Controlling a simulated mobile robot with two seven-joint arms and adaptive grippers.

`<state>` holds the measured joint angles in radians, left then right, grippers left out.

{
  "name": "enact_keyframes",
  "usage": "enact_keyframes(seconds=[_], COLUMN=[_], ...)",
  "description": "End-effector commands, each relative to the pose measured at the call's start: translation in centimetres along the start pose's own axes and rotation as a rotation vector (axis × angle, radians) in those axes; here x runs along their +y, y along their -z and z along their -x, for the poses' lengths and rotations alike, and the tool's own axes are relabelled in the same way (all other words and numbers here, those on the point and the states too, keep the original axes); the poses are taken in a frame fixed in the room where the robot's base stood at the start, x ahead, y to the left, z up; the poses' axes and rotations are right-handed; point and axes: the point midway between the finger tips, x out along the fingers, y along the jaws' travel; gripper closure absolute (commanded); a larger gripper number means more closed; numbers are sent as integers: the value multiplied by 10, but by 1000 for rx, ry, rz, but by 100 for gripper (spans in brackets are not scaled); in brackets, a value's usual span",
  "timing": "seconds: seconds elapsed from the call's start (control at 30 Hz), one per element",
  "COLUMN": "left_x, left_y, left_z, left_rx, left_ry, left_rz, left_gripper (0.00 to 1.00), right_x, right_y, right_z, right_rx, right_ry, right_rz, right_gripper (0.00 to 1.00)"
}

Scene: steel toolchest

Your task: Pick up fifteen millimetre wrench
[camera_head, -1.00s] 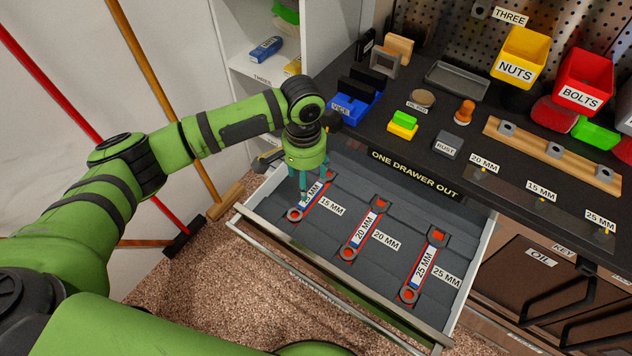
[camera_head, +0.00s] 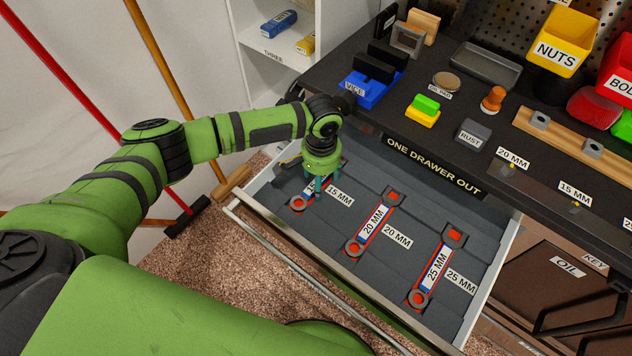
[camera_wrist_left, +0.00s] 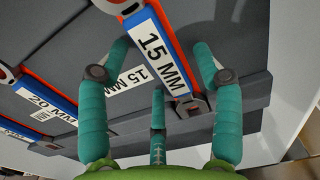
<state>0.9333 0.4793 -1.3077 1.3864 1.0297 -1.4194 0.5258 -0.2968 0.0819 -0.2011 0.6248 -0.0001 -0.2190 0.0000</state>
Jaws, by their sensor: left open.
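The fifteen millimetre wrench (camera_wrist_left: 157,48) has a blue handle with a white "15 MM" label and lies in its red-edged slot in the open drawer. In the head view its ring end (camera_head: 299,203) shows, and the gripper hides part of the handle. My left gripper (camera_head: 314,192) points down over this wrench. In the left wrist view its teal fingers (camera_wrist_left: 158,85) are open, spread on both sides of the handle with nothing held between them. I cannot tell whether the fingertips touch the drawer floor. My right gripper is not in view.
The 20 MM wrench (camera_head: 372,226) and the 25 MM wrench (camera_head: 434,268) lie to the right in the same drawer (camera_head: 330,268). The black worktop (camera_head: 370,118) overhangs behind, with a blue vice (camera_head: 366,92) near the arm. Brooms lean at the left.

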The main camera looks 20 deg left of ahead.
Motion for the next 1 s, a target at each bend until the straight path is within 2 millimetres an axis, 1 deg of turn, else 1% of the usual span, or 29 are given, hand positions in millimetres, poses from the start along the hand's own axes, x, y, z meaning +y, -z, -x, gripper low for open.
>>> enact_keyframes(seconds=[0.07, 0.2, 0.23, 0.27, 0.3, 0.37, 0.4, 0.57, 0.77, 0.87, 1.0], left_x=[0, 0, 0, 0, 0, 0, 0, 0, 0, 0, 0], left_y=[0, 0, 0, 0, 0, 0, 0, 1, 1, 2, 2], left_z=[-1, -1, -1, -1, -1, -1, -1, 0, 2, 12, 39], left_rx=[1, 1, 1, 1, 1, 1, 1, 2, 3, 6, 8], left_ry=[0, 0, 0, 0, 0, 0, 0, 0, 0, -1, -1], left_rz=[0, 0, 0, 0, 0, 0, 0, 0, 0, -1, -1], left_gripper=[34, 34, 42, 54, 70, 94, 100, 100, 100, 100, 100], right_x=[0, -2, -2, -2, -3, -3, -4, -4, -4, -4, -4], right_y=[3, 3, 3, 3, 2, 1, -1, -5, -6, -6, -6], right_z=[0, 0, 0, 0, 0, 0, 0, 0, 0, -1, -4], right_rx=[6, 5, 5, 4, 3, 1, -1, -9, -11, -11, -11], right_ry=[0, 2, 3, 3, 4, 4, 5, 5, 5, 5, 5], right_rz=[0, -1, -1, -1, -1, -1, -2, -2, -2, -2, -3], right_gripper=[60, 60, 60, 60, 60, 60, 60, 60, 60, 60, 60])
